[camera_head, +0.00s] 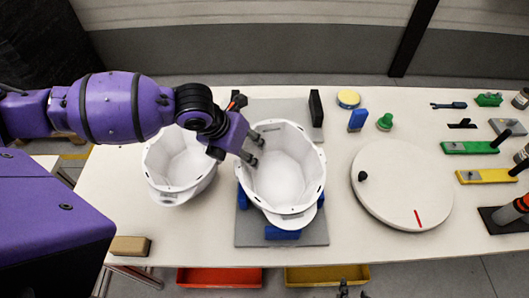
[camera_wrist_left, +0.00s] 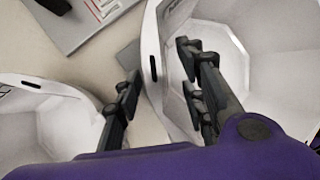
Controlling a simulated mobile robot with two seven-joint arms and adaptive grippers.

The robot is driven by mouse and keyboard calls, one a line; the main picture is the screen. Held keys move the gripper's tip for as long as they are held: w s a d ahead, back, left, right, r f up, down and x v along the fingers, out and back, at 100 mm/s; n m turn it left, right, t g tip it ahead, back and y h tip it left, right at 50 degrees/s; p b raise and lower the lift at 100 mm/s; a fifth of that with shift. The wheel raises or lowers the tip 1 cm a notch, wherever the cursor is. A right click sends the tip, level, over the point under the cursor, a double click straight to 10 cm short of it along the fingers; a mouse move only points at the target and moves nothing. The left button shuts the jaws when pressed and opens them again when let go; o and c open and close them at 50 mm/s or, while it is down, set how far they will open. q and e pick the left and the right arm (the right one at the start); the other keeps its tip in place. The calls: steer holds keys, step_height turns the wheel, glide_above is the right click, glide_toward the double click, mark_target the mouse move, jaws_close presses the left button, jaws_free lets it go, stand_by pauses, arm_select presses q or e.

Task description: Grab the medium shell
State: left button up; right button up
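Two white helmet shells stand open side up. The larger-looking right shell (camera_head: 290,182) rests over blue blocks on a grey plate (camera_head: 255,236); the left shell (camera_head: 180,160) stands on the table. I cannot tell from size alone which is the medium one. My left gripper (camera_head: 252,150) is open at the left rim of the right shell. In the left wrist view the gripper's fingers (camera_wrist_left: 160,88) are apart, with one over the inside of the right shell (camera_wrist_left: 235,60) and the other outside its rim. Contact is unclear. Dark tips, probably my right gripper (camera_head: 350,291), show at the bottom edge.
A white turntable (camera_head: 402,200) with a red mark lies to the right. Green (camera_head: 468,147) and yellow (camera_head: 486,176) tools lie further right. A brown block (camera_head: 130,246) sits at the front left edge. Red (camera_head: 220,277) and yellow (camera_head: 327,275) bins stand below the table.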

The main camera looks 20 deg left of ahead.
arm_select(q)
steer(key=shift+w+d+f, duration=0.15)
steer(key=shift+w+f, duration=0.1)
steer(key=shift+f, duration=0.25)
jaws_close()
steer(key=shift+r, duration=0.1)
